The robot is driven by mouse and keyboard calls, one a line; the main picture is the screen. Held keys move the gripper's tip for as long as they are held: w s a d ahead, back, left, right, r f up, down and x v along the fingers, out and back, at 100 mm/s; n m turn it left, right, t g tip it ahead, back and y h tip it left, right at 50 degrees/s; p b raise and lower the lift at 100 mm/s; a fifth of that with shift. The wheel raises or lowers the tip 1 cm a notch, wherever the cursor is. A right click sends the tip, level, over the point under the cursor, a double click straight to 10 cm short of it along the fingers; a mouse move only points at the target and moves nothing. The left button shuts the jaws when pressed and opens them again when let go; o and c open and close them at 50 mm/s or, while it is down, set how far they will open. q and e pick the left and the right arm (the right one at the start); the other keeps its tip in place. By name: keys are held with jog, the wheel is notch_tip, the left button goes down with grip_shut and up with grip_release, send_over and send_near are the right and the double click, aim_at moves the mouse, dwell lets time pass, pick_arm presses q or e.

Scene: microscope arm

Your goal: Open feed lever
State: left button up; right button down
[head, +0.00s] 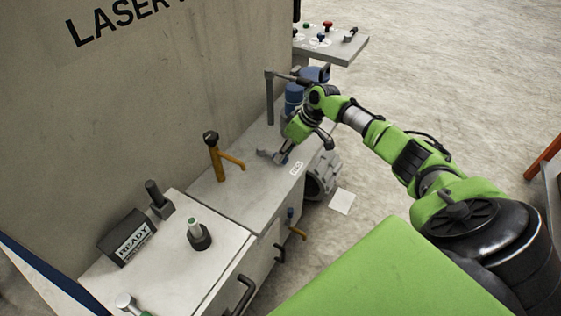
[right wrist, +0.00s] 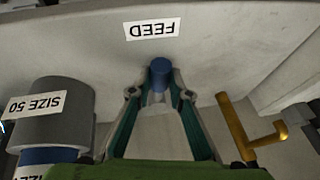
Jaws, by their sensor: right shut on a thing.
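The feed lever shows in the right wrist view as a blue end (right wrist: 160,72) on a grey shaft, just below an upside-down FEED label (right wrist: 152,29). My right gripper (right wrist: 160,95) is shut on the feed lever, its teal-lined fingers on both sides close behind the blue end. In the head view my right gripper (head: 282,157) points down at the bench top, beside the small white label (head: 297,167) near the bench's front edge. There the gripper mostly hides the lever. My left gripper is not in view.
An ochre lever (head: 222,157) stands left of the gripper. A blue cylinder (head: 293,98) and a grey post (head: 270,100) stand behind it. A READY sign (head: 130,238) and a knob (head: 198,235) are on the nearer cabinet. Open floor lies to the right.

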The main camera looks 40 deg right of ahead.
jog(key=shift+w+d+n+b, duration=0.1)
jog(key=shift+d+n+b, duration=0.3)
jog(key=shift+b, duration=0.1)
jog(key=c, duration=1.9)
grip_release()
jog(key=shift+r, duration=0.1)
jog(key=v, duration=1.1)
jog(key=shift+d+r, duration=0.25)
jog(key=shift+r, duration=0.1)
